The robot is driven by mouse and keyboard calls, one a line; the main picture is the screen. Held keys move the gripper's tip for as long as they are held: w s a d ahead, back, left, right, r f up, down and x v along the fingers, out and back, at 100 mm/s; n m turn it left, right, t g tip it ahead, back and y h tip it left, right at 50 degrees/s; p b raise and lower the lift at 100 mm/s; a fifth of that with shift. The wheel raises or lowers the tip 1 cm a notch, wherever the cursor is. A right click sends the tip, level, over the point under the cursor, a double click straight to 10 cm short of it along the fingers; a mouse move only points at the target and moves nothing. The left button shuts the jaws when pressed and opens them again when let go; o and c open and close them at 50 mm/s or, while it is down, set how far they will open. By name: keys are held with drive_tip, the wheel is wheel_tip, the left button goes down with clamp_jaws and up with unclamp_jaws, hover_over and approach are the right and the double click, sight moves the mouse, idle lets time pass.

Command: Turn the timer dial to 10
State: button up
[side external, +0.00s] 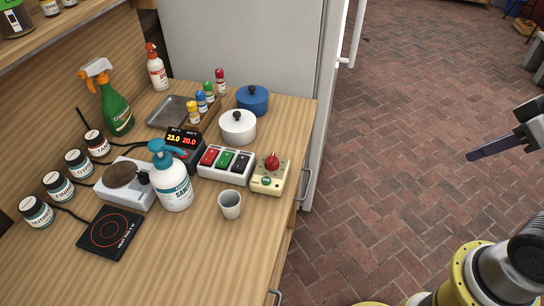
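A small cream box (270,181) with a red knob (272,162) on top stands near the right edge of the wooden counter; I take it for the timer and its dial. The markings around the knob are too small to read, so I cannot tell its setting. My gripper (490,146) is at the far right of the picture, over the brick floor, well apart from the box. One long dark finger shows pointing left; the rest is cut off by the frame edge, and its opening cannot be made out.
A switch box (225,164) with red, green and black switches stands just left of the timer box. A grey cup (229,204), a white pot (238,127), a blue pot (252,100) and a sanitizer bottle (173,185) are close by. The counter's front right is clear.

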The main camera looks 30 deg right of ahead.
drive_tip(key=shift+o, duration=2.3)
drive_tip(key=shift+s+f+n, duration=0.1)
drive_tip(key=shift+s+n, duration=0.05)
drive_tip(key=shift+n, duration=0.65)
drive_tip(key=o, duration=0.5)
drive_tip(key=r+n, duration=0.1)
drive_tip(key=n, duration=0.1)
drive_tip(key=w+r+n, duration=0.1)
drive_tip(key=r+n, duration=0.1)
drive_tip(key=shift+w+r, duration=0.1)
drive_tip(key=shift+r, duration=0.2)
drive_tip(key=w+a+r+n+g, duration=0.1)
drive_tip(key=w+a+r+n, duration=0.2)
drive_tip(key=w+r+n, duration=0.6)
drive_tip(key=n+g, duration=0.5)
drive_tip(key=n, duration=0.7)
hover_over(272, 157)
wheel_tip(272, 157, down, 15)
wheel_tip(272, 157, down, 14)
drive_tip(key=shift+r, duration=0.2)
